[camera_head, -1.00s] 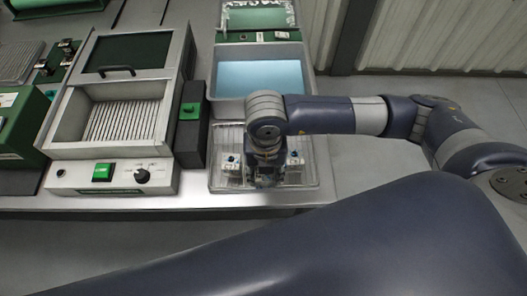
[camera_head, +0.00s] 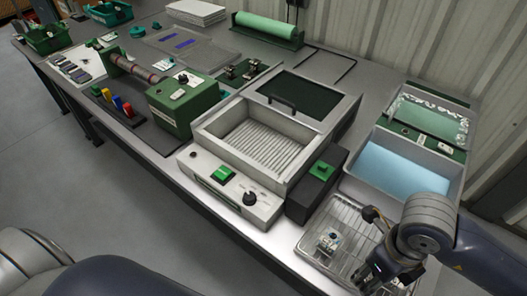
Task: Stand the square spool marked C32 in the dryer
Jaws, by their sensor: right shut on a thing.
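My right gripper (camera_head: 372,274) is low over the wire rack tray (camera_head: 322,218) at the bottom right, pointing down. It is shut on what seems to be a square spool, mostly hidden by the fingers; no C32 mark can be read. My left gripper is out of view.
A black block with a green top (camera_head: 318,175) stands between the box and the rack. A tray of blue liquid (camera_head: 405,170) lies behind the rack. A green machine with a roller (camera_head: 180,107) and several bright small pieces (camera_head: 117,102) are to the left.

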